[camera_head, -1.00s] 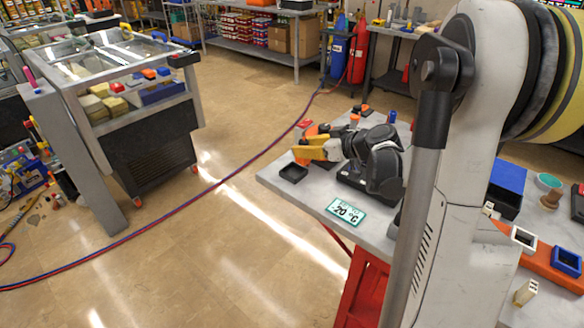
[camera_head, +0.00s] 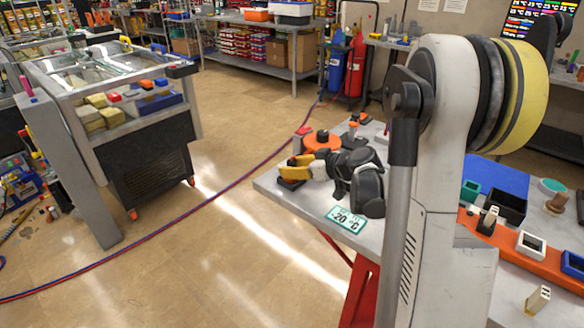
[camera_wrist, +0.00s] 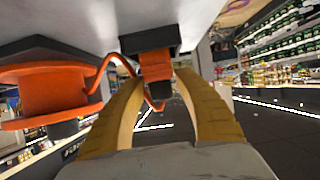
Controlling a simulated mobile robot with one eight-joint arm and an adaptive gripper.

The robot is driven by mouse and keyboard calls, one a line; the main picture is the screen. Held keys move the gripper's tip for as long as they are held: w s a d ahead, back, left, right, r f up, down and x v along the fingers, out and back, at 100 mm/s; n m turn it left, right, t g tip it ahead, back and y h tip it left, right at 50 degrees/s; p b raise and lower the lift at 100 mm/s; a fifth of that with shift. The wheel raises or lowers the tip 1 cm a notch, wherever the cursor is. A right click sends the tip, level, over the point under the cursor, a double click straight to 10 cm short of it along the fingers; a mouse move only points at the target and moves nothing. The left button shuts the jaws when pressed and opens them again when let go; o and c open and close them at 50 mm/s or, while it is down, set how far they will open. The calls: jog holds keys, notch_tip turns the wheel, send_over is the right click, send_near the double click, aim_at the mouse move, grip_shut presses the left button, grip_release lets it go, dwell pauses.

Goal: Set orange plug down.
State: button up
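The orange plug (camera_wrist: 155,66) with its dark end is between the yellow fingertips of my gripper (camera_wrist: 158,78) in the wrist view, and the fingers close in on both its sides. The wrist view is upside down. The plug meets a small black tray (camera_wrist: 150,40) on the table; whether its weight rests there I cannot tell. An orange cord runs from the plug to an orange spool (camera_wrist: 45,88). In the head view my gripper (camera_head: 290,172) is low over the black tray (camera_head: 290,184) at the table's left edge; the plug is hidden there.
The orange spool (camera_head: 322,142) stands just behind my gripper on the grey table (camera_head: 310,205). A temperature display (camera_head: 345,220) lies near the front edge. Orange racks and small boxes (camera_head: 508,206) are on the right.

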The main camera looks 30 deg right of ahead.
jog(key=shift+o, duration=0.5)
jog(key=shift+r, duration=0.1)
jog(key=shift+r+p, duration=0.2)
jog(key=shift+p, duration=0.1)
jog(key=p+v, duration=0.4)
jog(key=v, duration=0.7)
jog(key=s+a+r+m+g, duration=0.1)
jog(key=s+a, duration=0.1)
jog(key=a, duration=0.3)
jog(key=s+a+r+g+h, duration=0.1)
jog(key=s+a+g, duration=0.15)
jog(key=a, duration=0.35)
jog(key=s+a+r+m+g, duration=0.1)
jog(key=s+a, duration=0.1)
jog(key=a, duration=0.3)
jog(key=s+a+m+h, duration=0.2)
jog(key=s+a, duration=0.3)
jog(key=s, duration=0.6)
jog(key=shift+s+a+r+h, duration=0.2)
jog(key=shift+a+r+h, duration=0.2)
jog(key=shift+h, duration=0.3)
